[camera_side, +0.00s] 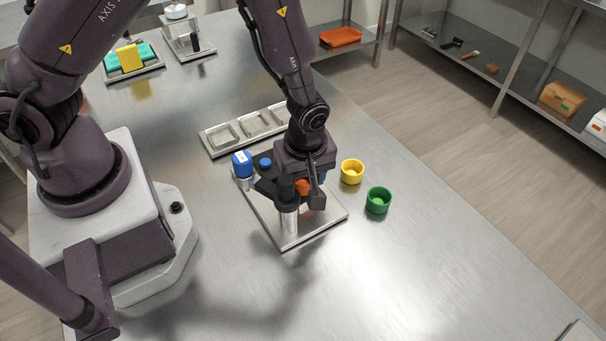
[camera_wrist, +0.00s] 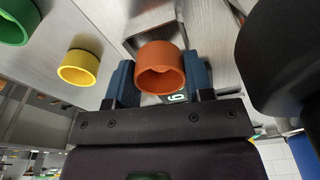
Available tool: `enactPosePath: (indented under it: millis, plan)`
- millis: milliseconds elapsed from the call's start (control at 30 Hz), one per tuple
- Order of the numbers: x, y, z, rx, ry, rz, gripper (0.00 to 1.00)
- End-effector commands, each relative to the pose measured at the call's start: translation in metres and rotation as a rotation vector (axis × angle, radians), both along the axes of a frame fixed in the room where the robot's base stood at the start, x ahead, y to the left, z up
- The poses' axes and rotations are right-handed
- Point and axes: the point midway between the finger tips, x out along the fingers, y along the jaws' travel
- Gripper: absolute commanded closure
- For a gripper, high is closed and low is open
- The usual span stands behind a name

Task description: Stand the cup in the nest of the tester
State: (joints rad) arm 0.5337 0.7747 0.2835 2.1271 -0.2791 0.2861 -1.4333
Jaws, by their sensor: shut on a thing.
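An orange cup (camera_wrist: 160,72) is held between the blue fingers of my gripper (camera_wrist: 160,80), one finger on each side, in the wrist view. In the side view the cup (camera_side: 303,187) shows as a small orange patch below my wrist, largely hidden. My gripper (camera_side: 305,180) is over a metal base plate (camera_side: 325,217) that carries a dark unit, a bright metal cylinder (camera_side: 289,220) and a blue-capped part (camera_side: 242,164). I cannot tell for sure whether this is the tester. A small lit display (camera_wrist: 178,97) shows beside the cup. No nest is clearly visible.
A yellow cup (camera_side: 352,173) and a green cup (camera_side: 378,201) stand right of the plate. A metal tray with square recesses (camera_side: 207,143) lies behind it. A small apparatus (camera_side: 190,42) and a teal and yellow item (camera_side: 130,57) are farther back. The front table is clear.

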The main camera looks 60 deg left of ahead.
Motion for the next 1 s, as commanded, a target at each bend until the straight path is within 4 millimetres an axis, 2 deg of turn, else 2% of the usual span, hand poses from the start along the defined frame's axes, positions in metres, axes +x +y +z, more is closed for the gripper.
enactPosePath:
  millis: [300, 800, 1000]
  plan:
    - [0.0003, 0.0001, -0.0095, 0.000, 0.001, 0.001, 0.95]
    - [0.0001, -0.0004, 0.0001, 0.000, -0.001, -0.002, 0.95]
    - [0.0001, 0.0000, -0.0024, 0.000, 0.001, -0.001, 0.95]
